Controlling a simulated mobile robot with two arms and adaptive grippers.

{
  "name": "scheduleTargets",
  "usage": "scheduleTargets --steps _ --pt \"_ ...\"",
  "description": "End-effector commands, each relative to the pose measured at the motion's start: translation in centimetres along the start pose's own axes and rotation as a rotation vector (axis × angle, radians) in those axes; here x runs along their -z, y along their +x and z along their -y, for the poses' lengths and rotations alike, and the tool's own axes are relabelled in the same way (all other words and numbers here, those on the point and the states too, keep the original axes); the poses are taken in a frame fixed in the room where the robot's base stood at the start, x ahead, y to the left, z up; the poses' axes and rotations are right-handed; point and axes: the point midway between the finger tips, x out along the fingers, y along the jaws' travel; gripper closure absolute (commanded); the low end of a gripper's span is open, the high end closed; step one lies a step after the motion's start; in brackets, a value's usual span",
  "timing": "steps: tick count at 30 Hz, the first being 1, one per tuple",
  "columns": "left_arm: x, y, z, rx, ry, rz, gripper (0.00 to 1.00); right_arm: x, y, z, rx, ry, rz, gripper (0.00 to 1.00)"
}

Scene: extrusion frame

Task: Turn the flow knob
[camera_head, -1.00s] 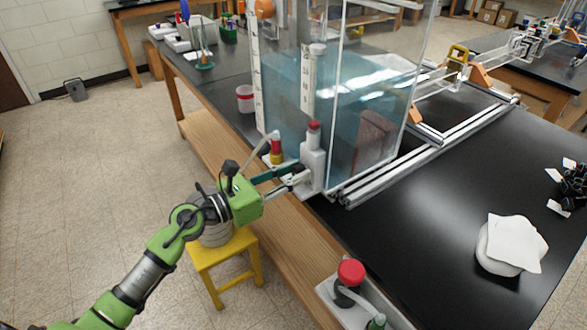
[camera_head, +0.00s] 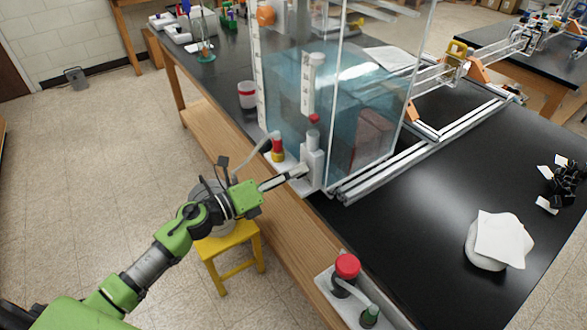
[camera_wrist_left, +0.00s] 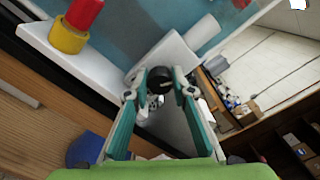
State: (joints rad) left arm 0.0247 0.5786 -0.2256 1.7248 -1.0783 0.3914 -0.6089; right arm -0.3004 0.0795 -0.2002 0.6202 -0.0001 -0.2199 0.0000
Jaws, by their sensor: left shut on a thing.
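The flow knob (camera_wrist_left: 158,76) is black and round in the left wrist view. It sits on a white valve body (camera_head: 312,163) at the lower front corner of the clear water tank (camera_head: 340,110). My left gripper (camera_wrist_left: 158,90) has one fingertip on each side of the knob and is shut on it. In the head view the left gripper (camera_head: 300,172) reaches the valve body from the left, and its fingers hide the knob. My right gripper is in neither view.
A red and yellow fitting (camera_head: 277,151) stands left of the valve on a white base. A red-capped part (camera_head: 347,266) sits at the near table edge. A yellow stool (camera_head: 229,244) stands below my left arm. The black tabletop (camera_head: 420,220) has free room at right.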

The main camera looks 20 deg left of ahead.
Motion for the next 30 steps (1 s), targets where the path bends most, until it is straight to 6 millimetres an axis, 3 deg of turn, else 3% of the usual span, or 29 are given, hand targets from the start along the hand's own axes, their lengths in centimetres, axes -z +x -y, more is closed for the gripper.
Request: scheduleTargets --steps 21,22,24,30 --pt "0.02 -0.01 -0.1 -0.001 -0.079 0.0 0.99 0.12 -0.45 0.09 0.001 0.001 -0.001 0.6" --pt "0.02 -0.01 -0.1 -0.001 -0.079 0.0 0.75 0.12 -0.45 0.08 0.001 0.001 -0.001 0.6" --pt "0.02 -0.01 -0.1 -0.001 -0.079 0.0 0.6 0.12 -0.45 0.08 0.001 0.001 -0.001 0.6" --pt "0.01 -0.01 -0.07 -0.001 -0.078 0.0 0.6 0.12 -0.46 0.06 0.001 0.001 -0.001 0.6"
